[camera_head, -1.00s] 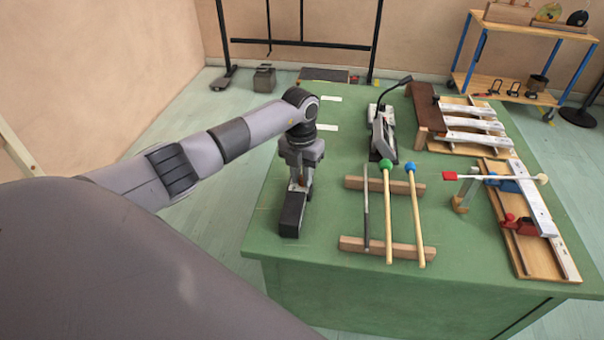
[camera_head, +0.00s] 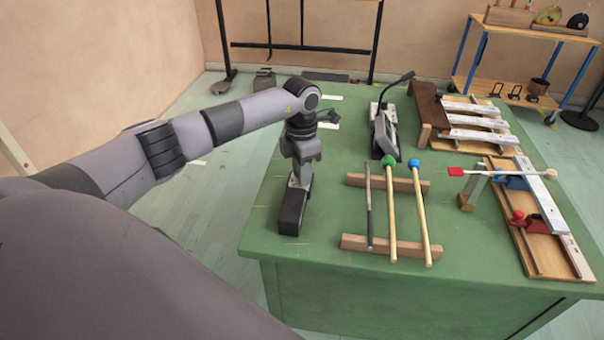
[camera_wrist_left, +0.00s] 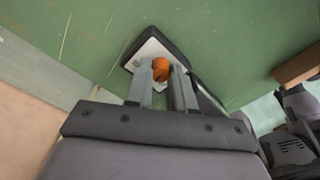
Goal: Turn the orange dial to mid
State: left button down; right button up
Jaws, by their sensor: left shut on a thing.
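The orange dial (camera_wrist_left: 161,70) sits on a small black box with a light top face (camera_wrist_left: 147,50), seen in the left wrist view. The box (camera_head: 292,212) stands near the left front edge of the green table in the head view. My left gripper (camera_wrist_left: 163,78) is over the box with its fingers on either side of the dial, shut on it. In the head view the left gripper (camera_head: 298,180) points down at the box and hides the dial. The dial's marks and pointer cannot be made out. My right gripper is not in view.
A wooden rack (camera_head: 378,244) holding a dark rod and mallets with green and blue heads lies right of the box. A grey device with a bent black arm (camera_head: 386,133) stands behind it. Bar assemblies (camera_head: 543,225) fill the right side. The green table (camera_head: 250,230) is clear around the box.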

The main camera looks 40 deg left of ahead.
pick_arm(q)
jog(key=shift+m, duration=0.6)
jog(key=c, duration=1)
grip_release()
notch_tip(320, 180, up, 7)
jog(key=shift+a+r+b, duration=0.1)
jog(key=shift+r+b, duration=0.05)
jog(key=shift+b, duration=0.2)
